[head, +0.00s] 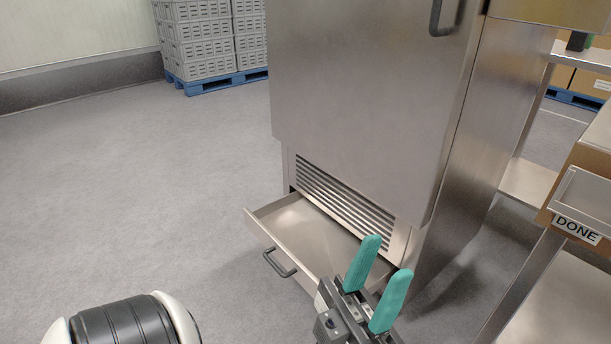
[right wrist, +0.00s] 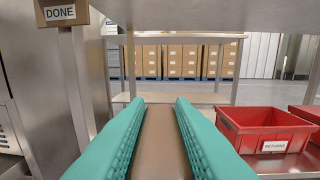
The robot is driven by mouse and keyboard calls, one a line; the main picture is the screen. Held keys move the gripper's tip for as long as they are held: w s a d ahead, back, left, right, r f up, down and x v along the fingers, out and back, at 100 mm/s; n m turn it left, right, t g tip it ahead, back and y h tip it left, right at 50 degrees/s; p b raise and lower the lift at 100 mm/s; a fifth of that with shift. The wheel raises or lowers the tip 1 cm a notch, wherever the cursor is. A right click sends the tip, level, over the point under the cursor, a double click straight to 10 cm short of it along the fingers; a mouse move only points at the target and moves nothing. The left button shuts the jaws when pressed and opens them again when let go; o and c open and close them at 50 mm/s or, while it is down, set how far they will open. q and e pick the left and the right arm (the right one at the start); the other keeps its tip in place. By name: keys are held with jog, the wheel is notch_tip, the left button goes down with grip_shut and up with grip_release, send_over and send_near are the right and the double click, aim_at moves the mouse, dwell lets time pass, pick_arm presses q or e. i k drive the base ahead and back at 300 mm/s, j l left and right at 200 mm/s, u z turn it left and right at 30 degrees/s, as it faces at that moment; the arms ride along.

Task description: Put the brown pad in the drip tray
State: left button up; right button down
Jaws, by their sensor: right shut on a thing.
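The drip tray (head: 312,228) is a shallow metal drawer pulled out at the foot of the steel cabinet in the head view. It looks empty, though its right end is partly hidden by my left gripper. My left gripper (head: 386,258) has teal fingers, spread apart with nothing between them, over the tray's right end. In the right wrist view my right gripper (right wrist: 159,103) is shut on the brown pad (right wrist: 160,145), a flat brown strip between its teal fingers. The right gripper and pad do not show in the head view.
The steel cabinet (head: 365,90) rises over the tray. At the right stands a shelf with a box labelled DONE (head: 578,225). A red bin labelled RETURNS (right wrist: 265,130) is at the right in the right wrist view. The floor left of the tray is clear.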

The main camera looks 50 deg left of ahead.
aim_at(308, 243)
jog(key=u, duration=1.85)
jog(key=i+l+u, duration=0.8)
jog(key=l, duration=0.25)
jog(key=k, duration=0.05)
